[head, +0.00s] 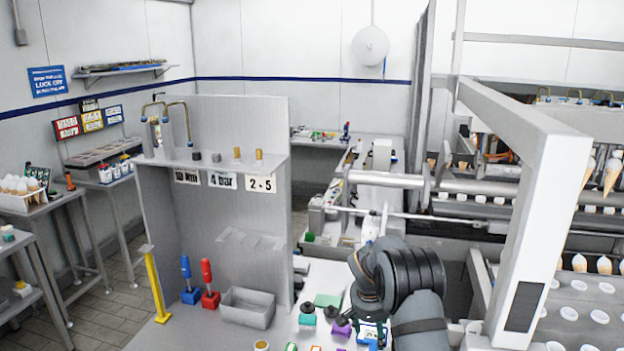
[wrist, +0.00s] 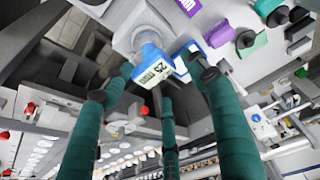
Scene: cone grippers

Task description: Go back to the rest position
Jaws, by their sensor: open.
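My gripper (head: 370,326) is low over the front of the white worktop (head: 325,275) in the head view, partly hidden by my own arm. In the wrist view its teal fingers (wrist: 165,78) are spread apart. A blue and white block with a "25 mm" label (wrist: 155,66) shows between and beyond the fingertips. It also shows in the head view (head: 371,334), just under the gripper. The fingers are open; whether any of them touches the block, I cannot tell.
Coloured blocks, including a teal one (head: 307,317) and a purple one (head: 341,328), stand close left of the gripper. A grey bin (head: 247,309), red (head: 208,284) and blue (head: 188,280) handled tools and a grey panel (head: 235,140) are further left. A white machine frame (head: 545,170) rises at right.

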